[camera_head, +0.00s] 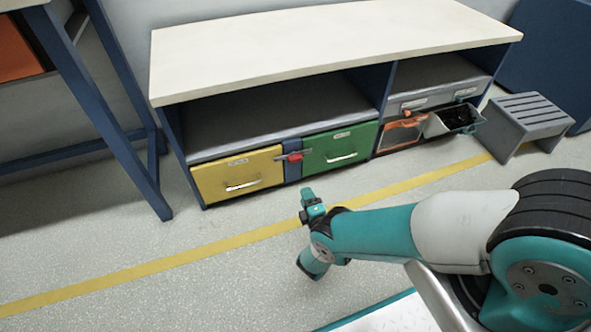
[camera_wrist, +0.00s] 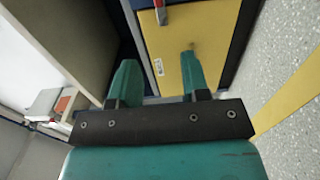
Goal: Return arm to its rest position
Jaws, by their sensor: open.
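My gripper (camera_head: 308,196) is at the end of my teal and white arm, over the floor in front of the cabinet. In the wrist view its two teal fingers (camera_wrist: 158,72) stand apart with nothing between them. The yellow drawer front (camera_head: 238,174) lies beyond the fingers and also shows in the wrist view (camera_wrist: 215,28). The head view shows the gripper apart from the drawer fronts, below and right of the yellow one. My arm is stretched out toward the left from its shoulder at lower right.
A cabinet with a pale top (camera_head: 320,45) holds a green drawer (camera_head: 325,150), a red latch (camera_head: 295,157) and an open grey bin (camera_head: 440,125) with dark contents. A grey step stool (camera_head: 525,125) stands right. A blue-legged table (camera_head: 100,100) stands left. A yellow line (camera_head: 170,264) crosses clear floor.

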